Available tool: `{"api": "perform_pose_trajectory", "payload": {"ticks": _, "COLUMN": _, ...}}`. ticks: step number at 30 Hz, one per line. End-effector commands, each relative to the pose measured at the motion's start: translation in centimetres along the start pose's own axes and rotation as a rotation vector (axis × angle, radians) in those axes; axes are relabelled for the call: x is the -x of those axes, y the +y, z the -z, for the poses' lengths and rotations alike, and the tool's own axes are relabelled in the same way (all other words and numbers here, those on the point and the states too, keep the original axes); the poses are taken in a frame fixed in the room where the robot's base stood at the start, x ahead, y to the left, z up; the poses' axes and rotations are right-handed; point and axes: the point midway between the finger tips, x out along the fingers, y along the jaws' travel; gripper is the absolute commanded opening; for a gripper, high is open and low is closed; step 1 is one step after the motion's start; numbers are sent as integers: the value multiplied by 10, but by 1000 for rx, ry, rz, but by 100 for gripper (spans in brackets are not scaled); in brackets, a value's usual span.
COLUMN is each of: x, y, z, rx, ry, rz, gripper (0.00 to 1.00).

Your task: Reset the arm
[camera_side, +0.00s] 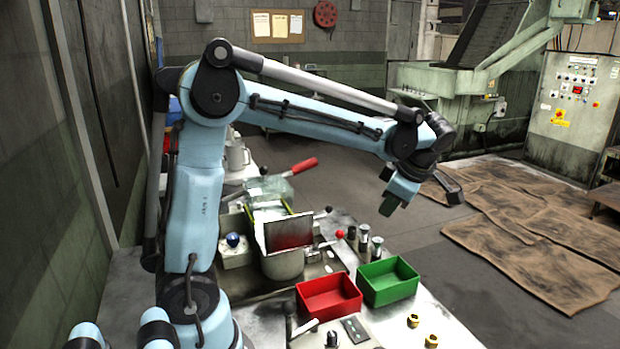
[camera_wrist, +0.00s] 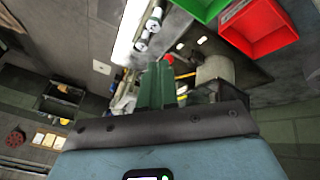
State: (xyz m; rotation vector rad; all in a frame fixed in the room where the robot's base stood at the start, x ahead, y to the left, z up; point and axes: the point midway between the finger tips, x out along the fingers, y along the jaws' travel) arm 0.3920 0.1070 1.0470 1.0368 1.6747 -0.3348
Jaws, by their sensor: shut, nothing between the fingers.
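My gripper (camera_side: 387,207) hangs in the air at the end of my blue arm, above and to the right of the workbench. Its dark green fingers point down and are shut with nothing between them. In the wrist view the green fingers (camera_wrist: 155,84) stand side by side in the middle of the picture. My gripper touches nothing that I can see.
On the bench below stand a red bin (camera_side: 329,297) and a green bin (camera_side: 388,281), both seemingly empty. Brass parts (camera_side: 414,321) lie near the bench edge. A machine with a metal plate (camera_side: 289,232) and a red-handled lever (camera_side: 304,166) stands left of my gripper.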

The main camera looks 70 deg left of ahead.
Motion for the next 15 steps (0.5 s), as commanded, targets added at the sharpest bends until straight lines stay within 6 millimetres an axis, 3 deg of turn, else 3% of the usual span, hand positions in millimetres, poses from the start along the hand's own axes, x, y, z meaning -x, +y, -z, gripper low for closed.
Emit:
{"api": "perform_pose_trajectory", "payload": {"ticks": 8, "x": 17, "y": -43, "z": 1, "rx": -635, "ry": -200, "rz": -134, "gripper": 0}}
{"api": "perform_pose_trajectory", "payload": {"ticks": 15, "x": 24, "y": -82, "z": -3, "rx": -1157, "ry": -302, "rz": -355, "gripper": 0}}
